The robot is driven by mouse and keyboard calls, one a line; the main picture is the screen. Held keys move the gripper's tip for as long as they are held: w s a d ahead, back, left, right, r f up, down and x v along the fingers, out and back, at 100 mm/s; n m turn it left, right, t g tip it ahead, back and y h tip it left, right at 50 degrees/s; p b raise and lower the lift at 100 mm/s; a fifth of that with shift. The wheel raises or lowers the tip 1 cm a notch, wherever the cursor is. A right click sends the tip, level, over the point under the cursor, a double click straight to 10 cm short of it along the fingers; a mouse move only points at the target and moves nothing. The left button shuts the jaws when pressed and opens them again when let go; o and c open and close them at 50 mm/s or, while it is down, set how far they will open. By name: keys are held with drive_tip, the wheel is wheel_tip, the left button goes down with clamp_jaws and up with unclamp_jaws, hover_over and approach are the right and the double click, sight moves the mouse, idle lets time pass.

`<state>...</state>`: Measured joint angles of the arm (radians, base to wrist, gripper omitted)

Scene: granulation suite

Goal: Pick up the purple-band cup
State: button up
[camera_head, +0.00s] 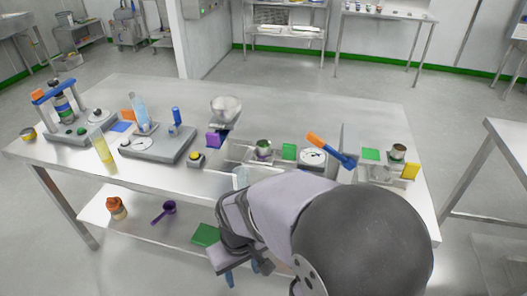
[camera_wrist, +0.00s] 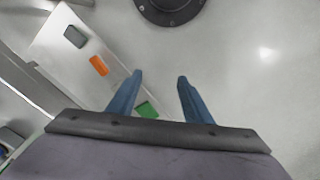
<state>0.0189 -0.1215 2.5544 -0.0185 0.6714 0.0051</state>
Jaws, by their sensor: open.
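No cup shows in the wrist view.
The lower shelf (camera_head: 135,222) holds a purple scoop (camera_head: 165,212). The table's back strip is clear.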

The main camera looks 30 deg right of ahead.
drive_tip(key=w+d+r+t+h+p, duration=0.1)
drive_tip(key=w+d+r+t+p, duration=0.35)
drive_tip(key=w+d, duration=0.5)
drive_tip(key=m+t+h+b, duration=0.2)
drive_tip(key=m+t+b, duration=0.1)
drive_tip(key=t, duration=0.5)
approach(265, 149)
drive_tip(key=x, duration=0.4)
drive_tip(key=shift+s+a+f, duration=0.1)
drive_tip(key=shift+a+f, duration=0.05)
drive_tip(key=shift+f, duration=0.1)
drive_tip(key=shift+w+d+r, duration=0.2)
drive_tip(key=shift+w+d, duration=0.1)
drive_tip(key=shift+d, duration=0.2)
drive_tip(key=shift+x, duration=1.05)
drive_tip(key=shift+w, duration=0.15)
drive_tip(key=shift+p+x, duration=0.35)
drive_tip(key=shift+x, duration=2.1)
drive_tip(key=shift+a+f, duration=0.1)
drive_tip(key=shift+a, duration=0.05)
